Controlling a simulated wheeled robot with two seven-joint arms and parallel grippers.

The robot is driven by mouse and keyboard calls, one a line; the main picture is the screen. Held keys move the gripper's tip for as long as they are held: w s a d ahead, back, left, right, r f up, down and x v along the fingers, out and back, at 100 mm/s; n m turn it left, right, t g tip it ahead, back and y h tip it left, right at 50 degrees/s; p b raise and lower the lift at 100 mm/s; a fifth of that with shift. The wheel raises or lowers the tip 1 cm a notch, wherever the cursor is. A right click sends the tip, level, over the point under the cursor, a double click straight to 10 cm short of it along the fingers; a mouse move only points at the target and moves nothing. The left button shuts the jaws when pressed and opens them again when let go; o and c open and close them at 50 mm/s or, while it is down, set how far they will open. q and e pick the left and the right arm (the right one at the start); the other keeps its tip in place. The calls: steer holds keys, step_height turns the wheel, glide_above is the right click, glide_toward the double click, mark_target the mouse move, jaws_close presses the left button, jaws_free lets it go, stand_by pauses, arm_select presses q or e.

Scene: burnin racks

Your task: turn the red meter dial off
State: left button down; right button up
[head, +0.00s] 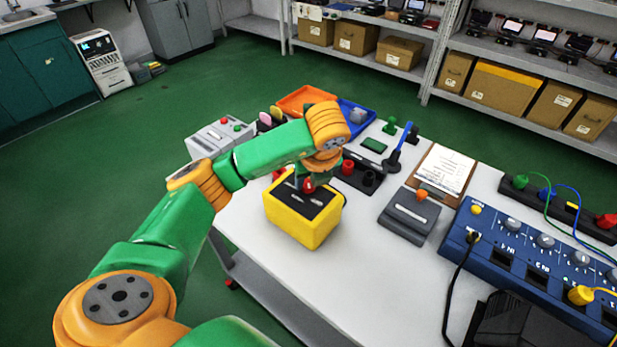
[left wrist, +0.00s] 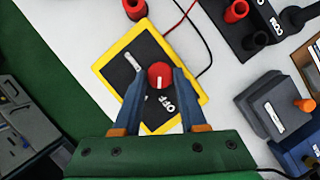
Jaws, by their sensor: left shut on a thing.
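The meter is a yellow box (head: 300,232) with a black face, standing at the left front edge of the white table. Its red dial (left wrist: 160,75) has a white pointer mark and sits on the black face, with an "OFF" label (left wrist: 165,104) beside it. The dial also shows in the head view (head: 309,186). My left gripper (left wrist: 159,80) is over the meter's face, shut with its blue-grey fingers on either side of the dial. In the head view my left gripper (head: 310,178) comes down from above and partly hides the dial. My right gripper is not in view.
A grey box with an orange knob (head: 409,215) and a black block with red and black posts (head: 362,173) stand right of the meter. A blue panel (head: 525,262) with cables is further right. Bare table (head: 355,275) lies in front.

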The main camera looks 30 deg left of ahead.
mark_target(316, 200)
arm_select(q)
steer(key=shift+w+r+n+g+p, duration=0.1)
steer(key=shift+n+g+p, duration=0.3)
steer(key=shift+n, duration=0.6)
steer(key=shift+y, duration=0.3)
steer(key=shift+c, duration=2.3)
jaws_free()
steer(key=p+v, duration=0.3)
steer(key=v, duration=0.3)
steer(key=shift+d+r, duration=0.1)
steer(key=shift+r, duration=0.15)
steer(key=shift+d+r, duration=0.15)
